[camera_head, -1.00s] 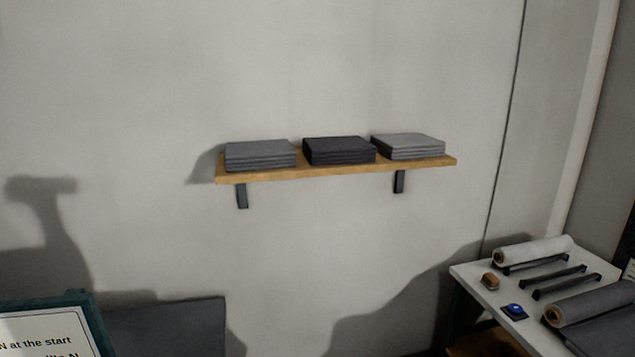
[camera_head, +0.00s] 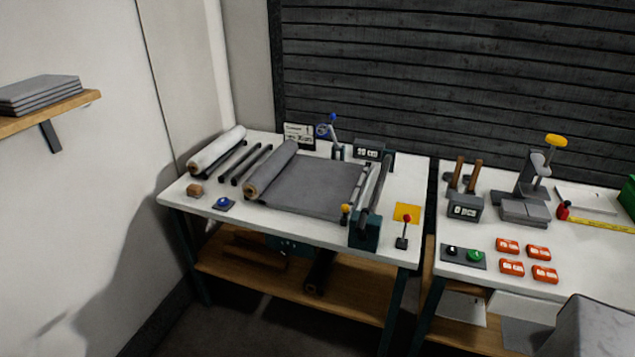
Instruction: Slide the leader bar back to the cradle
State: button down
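A grey roll (camera_head: 271,170) lies at the left of a sheet on the white table. Its grey sheet (camera_head: 318,186) is drawn out flat to the right. A thin pale bar (camera_head: 366,185) lies at the sheet's right end, close beside a dark green device with a long dark bar (camera_head: 376,186). I take the pale bar as the leader bar, but it is small. Dark rails (camera_head: 245,165) lie left of the grey roll; I cannot tell which part is the cradle. My gripper is not in view.
A white roll (camera_head: 217,150), a blue button (camera_head: 223,203) and a red-knobbed lever (camera_head: 403,231) are on this table. A gap separates it from the right table (camera_head: 480,226), which holds several orange blocks. A wall shelf (camera_head: 70,107) is at left.

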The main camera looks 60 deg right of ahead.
aim_at(345, 208)
jog(key=u, duration=1.05)
jog(key=k, duration=0.1)
jog(key=z, duration=2.8)
jog(key=k, duration=0.7)
jog(key=z, duration=0.2)
jog(key=i, duration=0.5)
jog(key=z, duration=0.1)
